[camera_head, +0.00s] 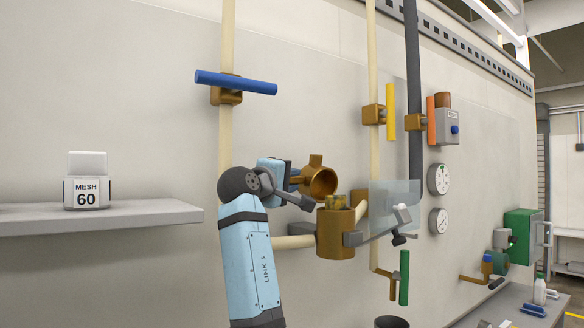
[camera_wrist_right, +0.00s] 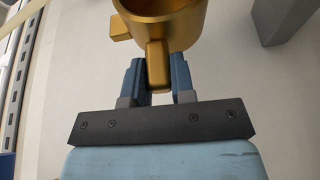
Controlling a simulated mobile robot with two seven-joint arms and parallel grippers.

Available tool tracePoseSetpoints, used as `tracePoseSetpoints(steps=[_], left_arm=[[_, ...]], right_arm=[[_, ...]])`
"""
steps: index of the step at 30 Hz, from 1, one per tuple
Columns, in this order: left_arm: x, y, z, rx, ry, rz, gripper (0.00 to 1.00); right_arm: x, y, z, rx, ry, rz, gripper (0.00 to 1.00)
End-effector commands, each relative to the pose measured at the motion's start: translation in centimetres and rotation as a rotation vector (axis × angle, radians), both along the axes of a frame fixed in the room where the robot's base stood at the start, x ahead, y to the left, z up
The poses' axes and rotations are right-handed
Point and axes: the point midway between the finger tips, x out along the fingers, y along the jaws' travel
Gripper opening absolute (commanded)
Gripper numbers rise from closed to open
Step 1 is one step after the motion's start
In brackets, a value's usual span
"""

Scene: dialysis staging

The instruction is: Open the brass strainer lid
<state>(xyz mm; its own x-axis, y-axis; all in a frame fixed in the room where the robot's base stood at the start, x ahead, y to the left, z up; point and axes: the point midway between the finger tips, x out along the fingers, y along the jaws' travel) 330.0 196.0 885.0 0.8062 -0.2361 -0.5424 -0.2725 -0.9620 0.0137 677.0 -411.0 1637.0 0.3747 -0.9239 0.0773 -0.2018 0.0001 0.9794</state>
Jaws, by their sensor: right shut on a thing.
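The brass strainer body (camera_head: 336,240) is a short cylinder on the wall piping in the head view. A hollow brass cap, which looks like its lid (camera_head: 320,183), is above and left of the body, tipped with its opening toward the right. It also fills the top of the right wrist view (camera_wrist_right: 165,28). My right gripper (camera_head: 292,178) is shut on a brass tab of this lid; the tab sits between the blue fingers in the wrist view (camera_wrist_right: 157,80). Whether a hinge joins lid and body is hard to tell. My left gripper is not in view.
A shelf (camera_head: 120,216) with a white MESH 60 container (camera_head: 87,185) is at left. A blue-handled valve (camera_head: 235,83) is above my arm. A yellow-handled valve (camera_head: 390,110), a green handle (camera_head: 404,278) and a clear panel (camera_head: 395,194) are to the right.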

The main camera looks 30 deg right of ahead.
Motion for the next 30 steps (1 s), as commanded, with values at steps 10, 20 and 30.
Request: tracePoseSetpoints(steps=[10,20,30], left_arm=[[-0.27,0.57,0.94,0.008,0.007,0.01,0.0],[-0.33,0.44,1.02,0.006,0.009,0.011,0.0],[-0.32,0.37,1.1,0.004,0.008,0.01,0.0]], right_arm=[[0.69,-0.03,0.0,-0.001,0.107,0.001,0.0],[0.75,-0.04,-0.13,-0.001,0.121,0.001,0.0],[0.76,-0.03,-0.17,-0.001,0.12,0.0,0.49]])
